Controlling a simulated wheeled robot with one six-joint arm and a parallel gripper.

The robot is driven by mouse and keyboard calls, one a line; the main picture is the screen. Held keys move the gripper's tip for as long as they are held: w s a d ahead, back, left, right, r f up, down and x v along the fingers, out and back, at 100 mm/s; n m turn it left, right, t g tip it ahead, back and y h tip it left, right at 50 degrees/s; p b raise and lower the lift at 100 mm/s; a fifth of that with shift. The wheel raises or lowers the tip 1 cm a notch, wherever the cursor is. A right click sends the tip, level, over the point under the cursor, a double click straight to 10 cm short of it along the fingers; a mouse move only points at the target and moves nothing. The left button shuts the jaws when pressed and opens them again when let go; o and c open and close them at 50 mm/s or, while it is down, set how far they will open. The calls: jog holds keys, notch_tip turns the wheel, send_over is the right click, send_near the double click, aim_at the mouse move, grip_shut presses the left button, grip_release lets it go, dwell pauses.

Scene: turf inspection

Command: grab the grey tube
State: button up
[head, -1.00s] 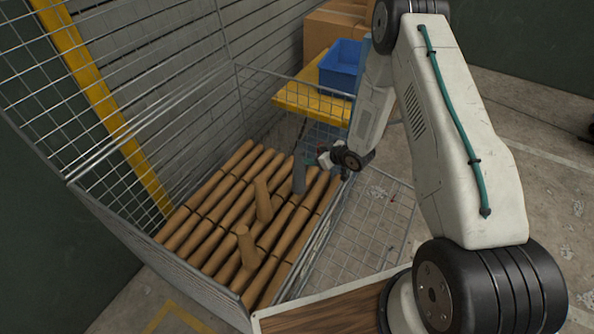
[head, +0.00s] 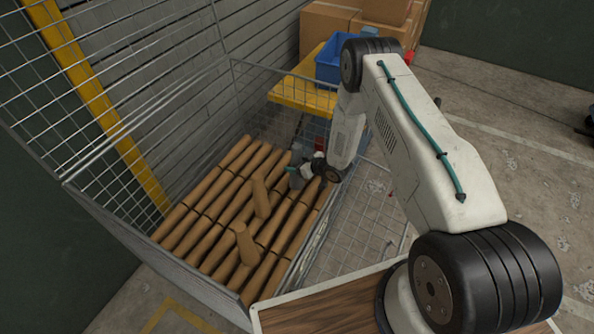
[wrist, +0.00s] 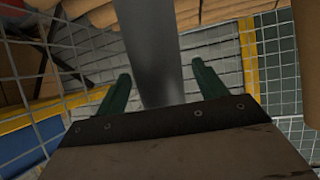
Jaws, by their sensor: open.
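The grey tube (head: 297,180) stands upright among brown tubes in the mesh cage, partly hidden by my gripper in the head view. In the wrist view the grey tube (wrist: 150,50) runs from the top edge down between the two green fingers, with a visible gap on each side. My gripper (wrist: 161,72) is open around it and not closed on it. In the head view my gripper (head: 292,170) is small, at the upper part of the tube. The tube's contact with the palm cannot be made out.
Brown tubes (head: 215,205) lie in rows in the cage; two more brown tubes (head: 246,243) stick up nearby. Mesh walls (head: 120,80) surround them. A blue bin (head: 335,68) on a yellow surface (head: 285,90) and cardboard boxes (head: 325,25) stand behind.

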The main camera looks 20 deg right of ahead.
jog(key=c, duration=1.1)
